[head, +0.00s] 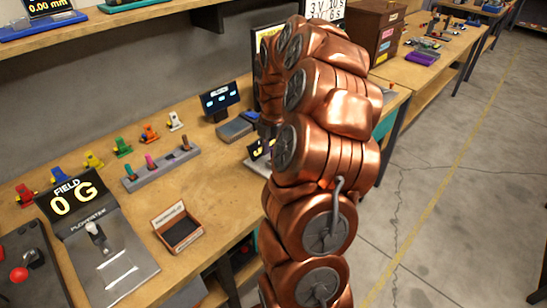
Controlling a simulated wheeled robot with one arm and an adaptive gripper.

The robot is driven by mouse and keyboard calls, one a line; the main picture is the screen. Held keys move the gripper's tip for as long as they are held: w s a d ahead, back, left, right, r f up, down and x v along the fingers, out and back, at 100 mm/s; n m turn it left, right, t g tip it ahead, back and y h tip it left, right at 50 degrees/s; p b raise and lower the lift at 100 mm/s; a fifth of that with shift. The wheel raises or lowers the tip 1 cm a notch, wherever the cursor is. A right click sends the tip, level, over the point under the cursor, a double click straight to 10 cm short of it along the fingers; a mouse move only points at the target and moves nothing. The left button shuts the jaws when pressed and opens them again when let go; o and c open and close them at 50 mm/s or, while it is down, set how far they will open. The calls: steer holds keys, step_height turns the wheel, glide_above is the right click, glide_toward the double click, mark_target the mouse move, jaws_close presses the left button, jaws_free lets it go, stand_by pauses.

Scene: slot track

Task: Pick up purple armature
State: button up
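A grey rack (160,170) lies on the near bench in the head view and holds small upright cylinders. They are a green one (130,172), a pinkish-purple one (150,161) and a brown one (186,143). The pinkish-purple one may be the purple armature; it is too small to be sure. A flat purple object (423,59) lies on the far bench at the upper right. My copper arm stands upright across the middle of the view. My gripper is not visible, and the arm hides part of the bench behind it.
Several coloured small devices (122,148) stand behind the rack. A field meter reading 0 G (70,195) is left of it, and an open small box (178,228) is in front. A dark display (220,101) stands behind.

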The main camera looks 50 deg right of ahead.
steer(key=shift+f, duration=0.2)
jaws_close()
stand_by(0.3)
